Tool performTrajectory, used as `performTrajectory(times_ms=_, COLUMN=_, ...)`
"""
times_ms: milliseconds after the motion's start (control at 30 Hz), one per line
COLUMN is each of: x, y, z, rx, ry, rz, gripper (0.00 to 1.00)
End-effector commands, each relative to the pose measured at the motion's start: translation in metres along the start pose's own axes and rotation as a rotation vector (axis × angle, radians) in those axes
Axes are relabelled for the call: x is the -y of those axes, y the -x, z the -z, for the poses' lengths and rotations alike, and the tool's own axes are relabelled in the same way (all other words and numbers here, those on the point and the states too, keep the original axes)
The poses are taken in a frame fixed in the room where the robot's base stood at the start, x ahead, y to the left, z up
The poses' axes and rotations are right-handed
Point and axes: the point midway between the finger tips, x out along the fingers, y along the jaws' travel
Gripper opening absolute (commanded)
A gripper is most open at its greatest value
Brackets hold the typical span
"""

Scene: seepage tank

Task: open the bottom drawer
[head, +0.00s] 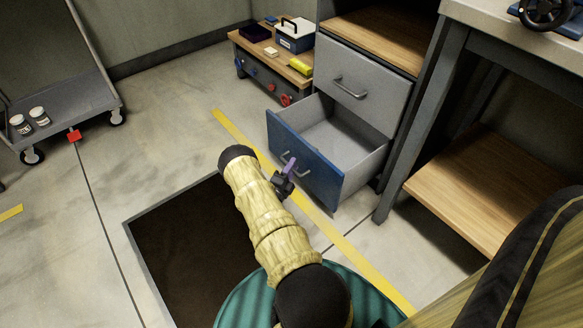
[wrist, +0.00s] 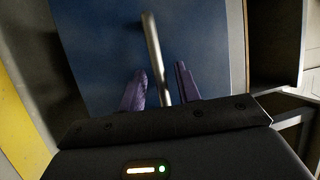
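The bottom drawer (head: 308,170) has a blue front and is pulled well out of the grey cabinet. Its grey inside (head: 338,140) shows and looks empty. The blue front also fills much of the wrist view (wrist: 95,50). Its silver bar handle (wrist: 154,50) runs between the two purple fingers of my gripper (wrist: 160,80). The fingers are apart, with a gap visible on both sides of the bar. In the head view my gripper (head: 289,166) is at the drawer front, partly hiding the handle (head: 303,173).
The upper grey drawer (head: 362,85) is shut. A dark floor pit (head: 190,245) with a metal rim lies below my arm. A low wooden bench (head: 270,62) with boxes stands behind. A workbench (head: 490,190) stands at right, a cart (head: 75,105) at far left.

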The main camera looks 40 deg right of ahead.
Motion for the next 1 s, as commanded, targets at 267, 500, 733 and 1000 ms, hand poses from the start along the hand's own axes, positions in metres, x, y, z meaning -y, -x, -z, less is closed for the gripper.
performTrajectory(times_ms=267, x=0.002, y=0.002, z=-0.002, rx=0.004, ry=-0.003, rz=0.001, gripper=0.33)
performTrajectory(times_ms=500, x=0.004, y=0.029, z=-0.002, rx=0.005, ry=-0.001, rz=-0.001, gripper=0.33)
performTrajectory(times_ms=733, x=0.004, y=0.075, z=-0.002, rx=0.007, ry=-0.002, rz=-0.002, gripper=0.33)
performTrajectory(times_ms=1000, x=0.003, y=0.129, z=-0.001, rx=0.006, ry=-0.001, rz=0.000, gripper=0.33)
